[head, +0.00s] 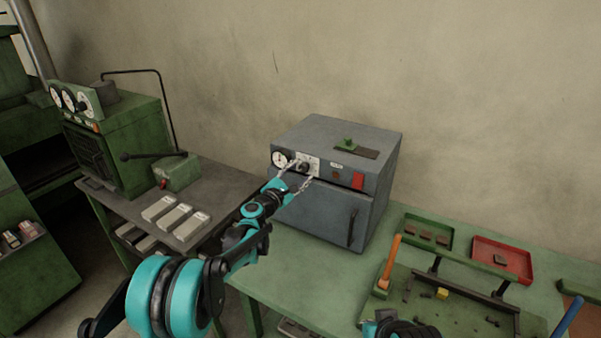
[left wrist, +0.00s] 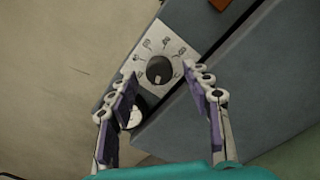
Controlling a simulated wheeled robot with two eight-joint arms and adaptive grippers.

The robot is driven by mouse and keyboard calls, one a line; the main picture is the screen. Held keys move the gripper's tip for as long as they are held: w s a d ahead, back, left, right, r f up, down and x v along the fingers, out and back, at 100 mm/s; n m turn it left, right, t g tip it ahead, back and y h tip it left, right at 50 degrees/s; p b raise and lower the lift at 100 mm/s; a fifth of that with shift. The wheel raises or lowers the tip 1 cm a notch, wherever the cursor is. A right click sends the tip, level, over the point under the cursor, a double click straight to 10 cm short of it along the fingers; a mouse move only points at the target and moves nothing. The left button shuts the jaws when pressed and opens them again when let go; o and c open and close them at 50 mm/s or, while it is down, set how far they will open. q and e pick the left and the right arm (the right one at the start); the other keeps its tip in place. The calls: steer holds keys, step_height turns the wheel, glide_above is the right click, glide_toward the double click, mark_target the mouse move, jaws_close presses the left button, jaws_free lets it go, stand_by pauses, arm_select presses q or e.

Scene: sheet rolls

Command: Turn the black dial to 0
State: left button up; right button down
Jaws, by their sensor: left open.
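The black dial (left wrist: 159,70) sits on a pale square plate with markings around it, on the front of a grey oven-like box (head: 322,211). In the head view the dial (head: 304,167) shows between the fingertips, to the right of a round white gauge (head: 281,158). My left gripper (head: 299,172) is open in front of the dial. In the left wrist view the fingers (left wrist: 163,88) stand apart on both sides of the dial, and I see no contact. A light mark shows on the dial's lower edge; the numbers are too small to read. My right gripper cannot be made out.
A red square (head: 358,181) and a door handle (head: 352,228) are on the box front. Right of it are a green tray (head: 428,228), a red tray (head: 502,257) and an orange-handled tool (head: 390,258). A green machine (head: 115,135) stands at the left.

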arm_select(q)
steer(key=v, duration=1.1)
steer(key=shift+w, duration=0.1)
steer(key=s+a+r+m+g+y, duration=0.1)
steer(key=s+a+m+g, duration=0.1)
steer(key=s+m, duration=0.55)
steer(key=s+a+r+m+g+y, duration=0.1)
steer(key=s+m+g, duration=0.25)
steer(key=s, duration=0.65)
steer(key=s+a+f+m+g+y, duration=0.1)
steer(key=s+a+f+m+y, duration=0.3)
steer(key=s+a, duration=0.3)
steer(key=s+a+f+m+g+y, duration=0.1)
steer(key=s+a+f+m+y, duration=0.3)
steer(key=s, duration=1)
steer(key=a+f+m, duration=0.2)
steer(key=a, duration=0.2)
steer(key=shift+s, duration=0.4)
steer(key=shift+d, duration=0.1)
